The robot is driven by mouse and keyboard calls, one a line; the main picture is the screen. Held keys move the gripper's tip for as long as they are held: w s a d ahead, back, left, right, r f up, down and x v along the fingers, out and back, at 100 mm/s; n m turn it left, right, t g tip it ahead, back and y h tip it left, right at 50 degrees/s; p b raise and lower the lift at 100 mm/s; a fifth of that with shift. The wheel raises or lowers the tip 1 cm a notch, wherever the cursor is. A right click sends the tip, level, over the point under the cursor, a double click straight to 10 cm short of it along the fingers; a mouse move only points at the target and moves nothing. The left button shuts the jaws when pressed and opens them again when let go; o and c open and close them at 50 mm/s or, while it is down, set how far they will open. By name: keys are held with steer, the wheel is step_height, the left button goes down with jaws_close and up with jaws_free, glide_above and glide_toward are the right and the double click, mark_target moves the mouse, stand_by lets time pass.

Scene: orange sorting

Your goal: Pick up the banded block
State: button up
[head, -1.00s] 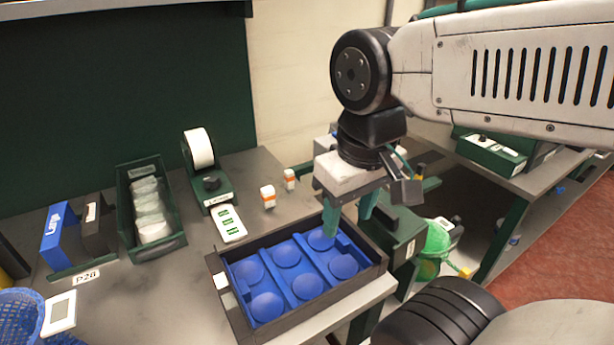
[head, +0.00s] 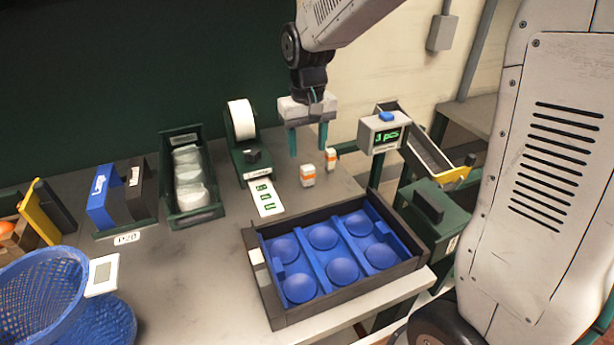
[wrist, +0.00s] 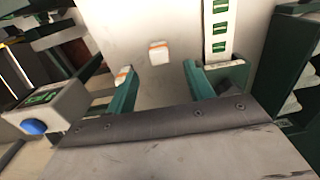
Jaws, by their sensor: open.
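Two small white blocks with an orange band stand on the grey table. The nearer block (head: 307,176) is in the middle of the head view, just below my gripper (head: 308,153). The other block (head: 331,159) stands a little behind it to the right. My gripper is open and empty, its green fingers pointing down above the table. In the wrist view, one block (wrist: 158,54) shows between and beyond the fingertips (wrist: 160,72), and the other block (wrist: 123,75) is partly hidden by the left finger.
A label dispenser (head: 250,155) with a strip of green labels (head: 265,197) stands left of the blocks. A dark tray with a blue insert (head: 320,237) lies in front. A counter display (head: 384,133) stands to the right. A green bin of clear cups (head: 190,180) is farther left.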

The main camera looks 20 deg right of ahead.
mark_target(307, 167)
step_height(307, 167, down, 8)
steer(key=shift+w+r, duration=0.15)
steer(key=c, duration=1.1)
